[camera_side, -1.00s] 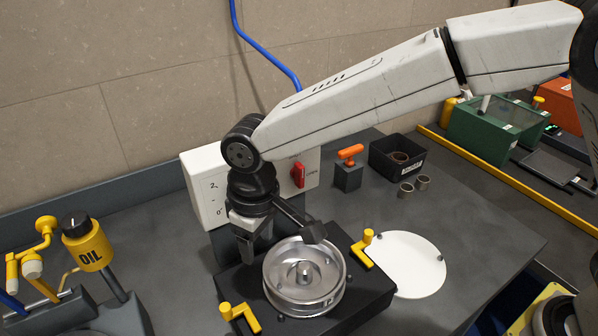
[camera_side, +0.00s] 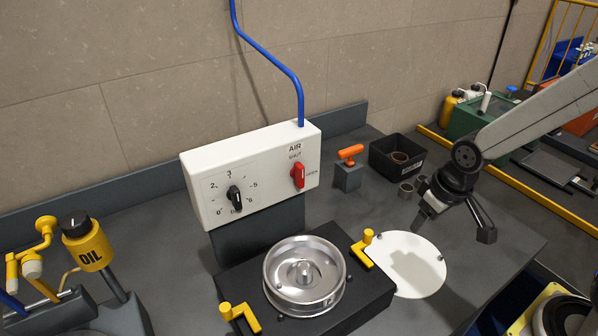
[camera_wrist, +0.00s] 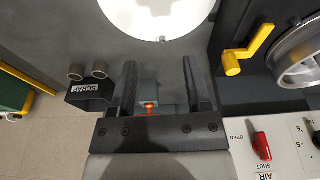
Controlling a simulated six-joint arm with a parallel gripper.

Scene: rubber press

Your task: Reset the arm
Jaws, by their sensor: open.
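My gripper (camera_side: 455,220) is open and empty above the right part of the bench, over the right edge of the white round plate (camera_side: 405,275). Its shadow falls on the plate. In the wrist view my gripper's two fingers (camera_wrist: 170,88) stand apart, with the orange-handled tool in its grey block (camera_wrist: 149,92) seen far below between them. The metal round mould (camera_side: 304,276) sits on the black press base (camera_side: 372,296), left of my gripper and clear of it.
The white air control box (camera_side: 215,195) with a black dial and red lever (camera_side: 298,176) stands behind the press. Yellow clamp handles (camera_side: 364,249) rise beside the mould. The oil bottle (camera_side: 88,245) is at left.

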